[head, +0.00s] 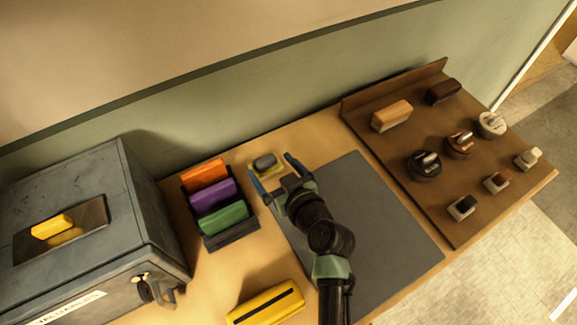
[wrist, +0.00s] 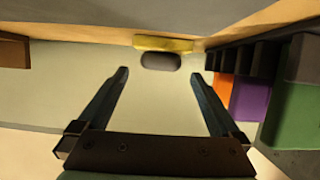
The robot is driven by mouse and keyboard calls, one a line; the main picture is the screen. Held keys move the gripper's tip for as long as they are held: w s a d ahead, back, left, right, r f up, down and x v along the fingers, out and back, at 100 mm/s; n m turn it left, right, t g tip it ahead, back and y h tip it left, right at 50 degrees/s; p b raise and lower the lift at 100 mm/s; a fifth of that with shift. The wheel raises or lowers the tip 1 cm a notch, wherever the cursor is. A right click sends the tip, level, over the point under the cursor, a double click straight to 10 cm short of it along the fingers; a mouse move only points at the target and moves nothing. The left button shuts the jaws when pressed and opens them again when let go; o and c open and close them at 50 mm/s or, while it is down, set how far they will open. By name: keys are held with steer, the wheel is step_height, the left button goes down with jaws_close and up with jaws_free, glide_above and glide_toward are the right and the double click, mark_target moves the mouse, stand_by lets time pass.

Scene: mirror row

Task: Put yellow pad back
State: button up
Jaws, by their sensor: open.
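A small yellow pad with a grey block on its top (head: 268,168) lies on the table near the wall. It also shows in the wrist view (wrist: 178,45), ahead of the fingertips. My gripper (head: 270,164) is open and empty, its two fingers apart on either side of the line to this pad; contact is not visible. A dark rack (head: 232,238) left of my gripper holds an orange pad (head: 205,174), a purple pad (head: 213,193) and a green pad (head: 222,217); its front slot looks empty. A yellow block with a dark stripe (head: 262,305) lies at the front.
A grey mat (head: 385,225) lies under my arm. A brown board (head: 400,150) with blocks and several knobbed pieces is at right. The wall is close behind.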

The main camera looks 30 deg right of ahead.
steer(key=b+v, duration=0.1)
steer(key=v, duration=0.8)
steer(key=shift+s+r, duration=0.1)
steer(key=shift+s, duration=0.25)
